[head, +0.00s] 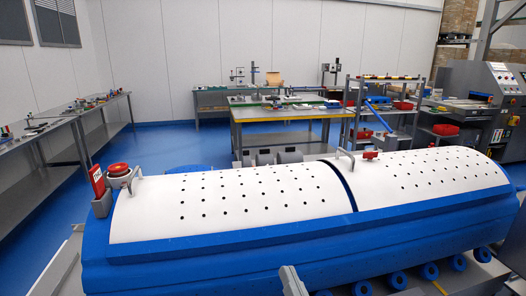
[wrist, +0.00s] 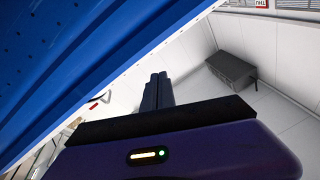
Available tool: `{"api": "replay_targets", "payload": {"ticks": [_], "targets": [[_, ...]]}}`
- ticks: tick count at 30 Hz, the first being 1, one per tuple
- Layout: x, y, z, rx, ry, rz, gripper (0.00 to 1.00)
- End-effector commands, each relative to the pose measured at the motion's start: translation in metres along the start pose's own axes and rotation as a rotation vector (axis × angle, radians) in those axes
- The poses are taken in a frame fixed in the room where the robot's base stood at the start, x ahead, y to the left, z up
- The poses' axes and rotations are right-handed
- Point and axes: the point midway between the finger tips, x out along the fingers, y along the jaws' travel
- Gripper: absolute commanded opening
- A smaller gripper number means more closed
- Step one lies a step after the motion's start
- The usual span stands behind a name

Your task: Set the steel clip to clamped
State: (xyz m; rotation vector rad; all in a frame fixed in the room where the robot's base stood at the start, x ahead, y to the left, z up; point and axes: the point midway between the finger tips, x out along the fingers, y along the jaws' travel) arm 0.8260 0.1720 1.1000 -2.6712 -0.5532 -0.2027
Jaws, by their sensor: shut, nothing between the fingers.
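My gripper (wrist: 158,90) shows in the wrist view with its two dark fingers together and nothing between them. It is beside the blue side of the tub carrier (wrist: 80,65), apart from it as far as I can tell. In the head view the blue carrier (head: 200,254) has two white perforated covers. A bent steel handle (head: 345,157) stands at the seam between the covers, and another (head: 133,182) is at the left end. I cannot tell which part is the steel clip or how it is set. A pale grey piece at the bottom edge is unclear.
A red knob (head: 371,154) sits near the seam, and a red round button (head: 118,170) is at the left end. Behind are a workbench (head: 290,113), a shelf rack and a machine. A dark grey box (wrist: 231,70) shows in the wrist view. Blue floor is clear at left.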

Motion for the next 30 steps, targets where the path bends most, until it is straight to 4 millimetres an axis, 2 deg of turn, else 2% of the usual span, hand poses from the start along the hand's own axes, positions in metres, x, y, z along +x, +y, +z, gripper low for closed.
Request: {"api": "replay_targets", "payload": {"ticks": [8,15,21,30], "targets": [[-0.084,0.028,0.004,-0.139,0.018,0.078,0.00],[-0.178,0.049,0.011,-0.259,-0.031,0.170,0.00],[-0.253,0.054,0.011,-0.334,-0.104,0.245,0.00],[-0.354,0.047,0.011,-0.383,-0.269,0.360,0.00]]}}
